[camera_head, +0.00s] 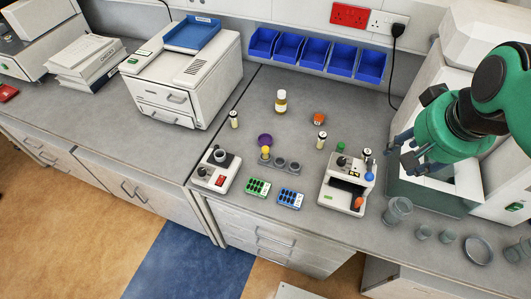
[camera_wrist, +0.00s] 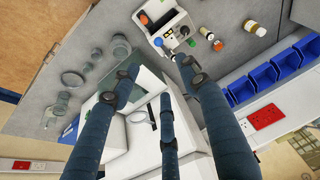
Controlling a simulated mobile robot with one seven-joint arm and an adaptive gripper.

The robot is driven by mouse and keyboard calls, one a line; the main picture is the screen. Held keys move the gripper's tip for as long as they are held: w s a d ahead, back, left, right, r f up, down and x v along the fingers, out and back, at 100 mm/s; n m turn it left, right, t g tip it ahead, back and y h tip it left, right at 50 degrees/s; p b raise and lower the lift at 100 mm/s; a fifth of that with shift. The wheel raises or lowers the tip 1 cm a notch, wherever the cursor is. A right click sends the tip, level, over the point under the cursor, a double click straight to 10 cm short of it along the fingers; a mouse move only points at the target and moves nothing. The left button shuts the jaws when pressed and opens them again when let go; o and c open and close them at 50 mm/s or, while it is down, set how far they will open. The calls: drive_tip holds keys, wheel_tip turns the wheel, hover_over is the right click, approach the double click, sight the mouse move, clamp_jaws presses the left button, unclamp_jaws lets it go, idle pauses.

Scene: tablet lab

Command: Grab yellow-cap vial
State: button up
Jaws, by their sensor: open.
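A small vial with a yellow cap (camera_head: 265,151) stands in the left place of a low grey rack (camera_head: 280,165) on the bench in the head view. A purple dish is just behind it. I cannot make out the yellow-cap vial in the wrist view. My gripper (camera_head: 402,155) is at the right in the head view, in front of the white machine and well to the right of the rack. Its dark fingers spread apart in the wrist view (camera_wrist: 160,78), open and empty.
A white device with coloured knobs (camera_head: 345,185) stands between the rack and my gripper. Green (camera_head: 258,187) and blue (camera_head: 290,198) tube blocks lie before the rack. An amber bottle (camera_head: 281,103) stands behind. Glassware (camera_head: 398,208) lines the right front.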

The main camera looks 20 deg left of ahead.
drive_tip(key=w+a+f+n+g+p, duration=0.1)
drive_tip(key=w+a+f, duration=0.1)
drive_tip(key=w+a, duration=0.55)
drive_tip(key=n+g+p, duration=0.3)
hover_over(265, 148)
wheel_tip(265, 148, down, 20)
drive_tip(key=shift+d+r+h, duration=0.15)
drive_tip(key=shift+d+h, duration=0.05)
drive_tip(key=shift+h, duration=0.1)
drive_tip(key=shift+m, duration=0.3)
drive_tip(key=shift+f, duration=4.25)
drive_tip(key=shift+f, duration=0.15)
drive_tip(key=shift+a+f+b, duration=0.1)
drive_tip(key=shift+f+b, duration=0.2)
drive_tip(key=shift+f, duration=2.15)
